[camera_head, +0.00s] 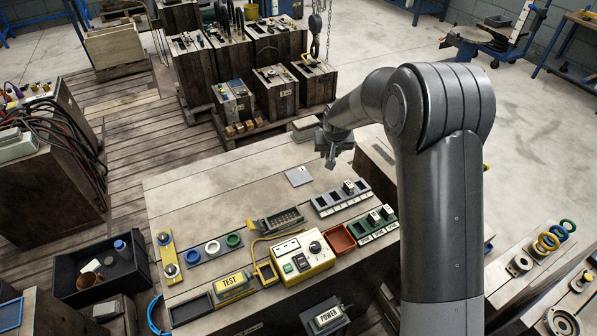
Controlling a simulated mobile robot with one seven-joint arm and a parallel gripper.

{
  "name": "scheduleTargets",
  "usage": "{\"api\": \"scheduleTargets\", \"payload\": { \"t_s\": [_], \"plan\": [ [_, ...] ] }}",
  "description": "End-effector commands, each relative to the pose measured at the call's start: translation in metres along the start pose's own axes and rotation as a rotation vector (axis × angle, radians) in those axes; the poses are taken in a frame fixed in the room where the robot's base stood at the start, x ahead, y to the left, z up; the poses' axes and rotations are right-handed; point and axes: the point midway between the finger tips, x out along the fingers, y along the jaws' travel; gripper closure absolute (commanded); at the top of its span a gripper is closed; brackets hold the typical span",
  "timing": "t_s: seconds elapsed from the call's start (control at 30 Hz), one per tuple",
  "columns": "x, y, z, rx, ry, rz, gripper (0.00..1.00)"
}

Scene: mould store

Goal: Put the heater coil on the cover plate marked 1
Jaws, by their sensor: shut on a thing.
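My gripper (331,154) hangs above the far right part of the workbench (215,180), pointing down. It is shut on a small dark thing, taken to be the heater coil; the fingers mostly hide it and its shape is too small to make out. A flat light grey plate (298,176) lies on the bench, left of and below my gripper in the picture. It seems to be the cover plate, but its mark is too small to read. The held thing appears apart from the plate.
Nearer on the bench are a grey connector block (278,220), a grey slotted rack (340,198), a green rack (377,225), a red tray (338,239), a cream control box (302,264) and a yellow TEST unit (232,284). Bare wood surrounds the plate's left side.

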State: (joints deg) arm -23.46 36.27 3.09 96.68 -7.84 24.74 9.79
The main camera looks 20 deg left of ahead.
Motion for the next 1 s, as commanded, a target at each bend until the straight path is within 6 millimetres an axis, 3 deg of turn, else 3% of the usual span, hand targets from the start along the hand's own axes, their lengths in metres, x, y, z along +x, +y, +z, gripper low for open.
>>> {"api": "scheduleTargets", "payload": {
  "t_s": [0.2, 0.4, 0.6, 0.9, 1.0],
  "plan": [
    [0.037, -0.049, -0.006, -0.008, -0.002, -0.001, 0.95],
    [0.062, -0.084, -0.011, -0.006, -0.001, -0.001, 0.95],
    [0.072, -0.094, -0.013, -0.004, 0.0, 0.0, 0.95],
    [0.106, -0.094, 0.002, -0.003, -0.001, 0.0, 0.95],
    [0.108, -0.095, 0.002, -0.003, 0.001, -0.001, 0.95]
  ]
}}
